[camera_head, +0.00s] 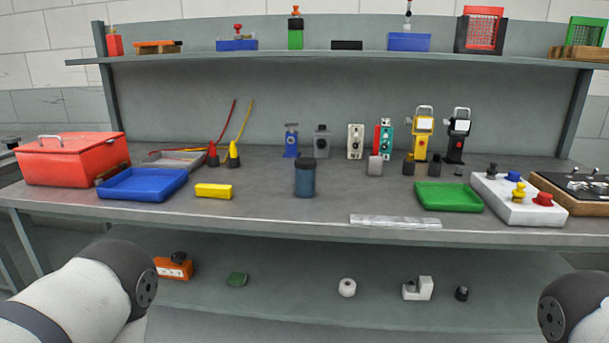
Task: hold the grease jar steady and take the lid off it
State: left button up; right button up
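A dark blue jar (305,182) stands upright near the middle of the workbench, and it looks like the grease jar. A dark lid (306,162) sits on top of it. Nothing touches the jar. Parts of my two arms show at the lower left and lower right corners, below the bench front. Neither gripper is in the picture.
A blue tray (143,185), a yellow block (214,191) and a red toolbox (72,159) lie left of the jar. A clear flat strip (395,222) lies at the front edge, with a green tray (448,197) and white switch box (518,203) further right. Shelves run above and below.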

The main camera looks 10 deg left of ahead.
aim_at(306, 180)
jog(key=i+j+z, duration=0.15)
jog(key=j+z, duration=0.2)
jog(key=j, duration=0.3)
jog(key=j+z, duration=0.3)
jog(key=j, duration=0.3)
jog(key=j+z, duration=0.35)
jog(key=j, duration=0.35)
